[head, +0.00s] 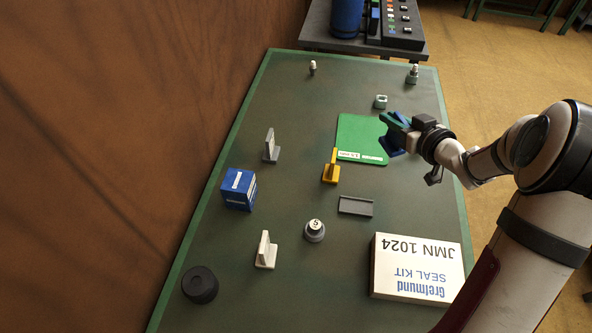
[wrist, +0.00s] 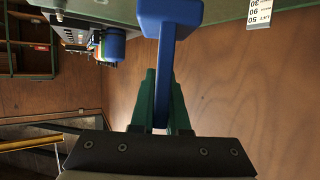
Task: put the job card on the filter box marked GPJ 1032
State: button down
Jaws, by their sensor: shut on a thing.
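My gripper (head: 392,132) is shut on a blue T-shaped piece (wrist: 168,65), which also shows in the head view (head: 396,148). It holds the piece by its narrow stem, by the right part of the green mat (head: 360,130). I cannot tell whether the piece is the job card. A blue box (head: 238,190) with white label print stands at the left of the table; its print is too small to read. A white box (head: 415,268) at the front right reads "Gretmund SEAL KIT JMN 1024", upside down. No GPJ 1032 mark is readable.
Upright-finned stands, grey (head: 271,147), white (head: 265,252) and yellow (head: 330,171), stand on the table. A wooden wall (head: 120,140) borders the left side.

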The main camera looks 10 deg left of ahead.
jog(key=s+a+r+n+g+y, duration=0.1)
jog(key=s+a+n+y, duration=0.1)
jog(key=a, duration=0.4)
jog(key=s+a+r+n+g+y, duration=0.1)
jog(key=a+r+g, duration=0.1)
jog(key=a, duration=0.5)
jog(key=n+g+y, duration=0.2)
jog(key=n+g, duration=0.2)
send_over(228, 175)
notch_tip(228, 175, down, 9)
jog(key=shift+f, duration=0.2)
jog(key=shift+t, duration=0.3)
jog(key=shift+f, duration=0.2)
jog(key=c, duration=0.9)
grip_release()
